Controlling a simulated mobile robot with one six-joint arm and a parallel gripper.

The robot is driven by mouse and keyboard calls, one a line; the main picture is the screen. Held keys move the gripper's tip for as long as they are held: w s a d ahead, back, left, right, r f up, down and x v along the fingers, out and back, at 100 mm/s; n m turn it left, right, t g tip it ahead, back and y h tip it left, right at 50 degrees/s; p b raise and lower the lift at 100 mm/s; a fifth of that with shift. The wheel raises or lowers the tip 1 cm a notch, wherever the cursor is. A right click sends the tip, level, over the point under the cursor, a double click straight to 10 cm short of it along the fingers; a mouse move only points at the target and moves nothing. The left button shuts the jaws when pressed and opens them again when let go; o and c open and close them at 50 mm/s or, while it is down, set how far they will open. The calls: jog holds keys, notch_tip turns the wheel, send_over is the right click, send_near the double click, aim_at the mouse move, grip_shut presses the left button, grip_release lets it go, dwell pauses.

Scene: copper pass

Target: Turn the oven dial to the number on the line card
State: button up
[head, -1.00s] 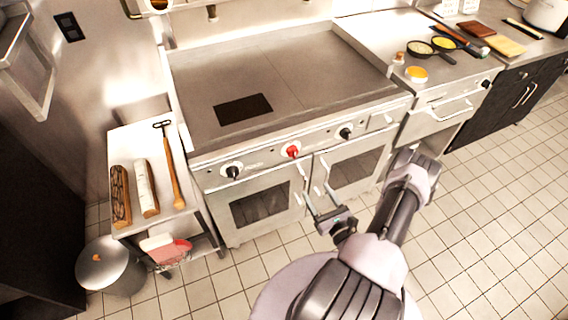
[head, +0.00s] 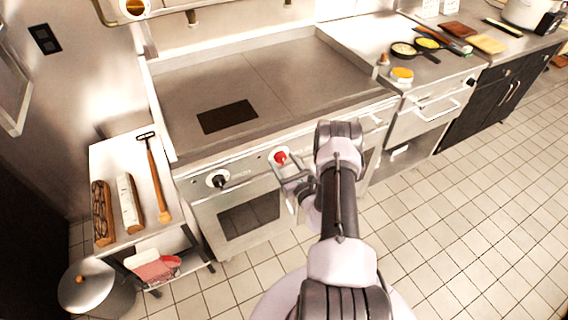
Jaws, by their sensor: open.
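The range front carries a red dial (head: 280,157) on a pale round plate and a black dial (head: 217,180) to its left. The black dial farther right on this panel is hidden behind my arm. My gripper (head: 287,172) is open, with its fingers at the red dial. I cannot tell whether they touch it or stand around it. Small white cards (head: 430,8) stand at the top right edge; their writing is too small to read, and I cannot tell whether one is the line card. Dial numbers are not legible.
The oven door (head: 248,215) is below the panel. A pot (head: 97,290) stands on the floor. The right counter holds pans (head: 428,45). The tiled floor at right is clear.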

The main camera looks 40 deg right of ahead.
jog(key=shift+c, duration=0.2)
grip_shut()
jog(key=m+b, duration=0.1)
jog(key=m, duration=0.3)
jog(key=shift+m, duration=0.3)
jog(key=shift+m+b, duration=0.65)
jog(key=shift+m, duration=1.85)
jog(key=shift+o, duration=0.2)
grip_release()
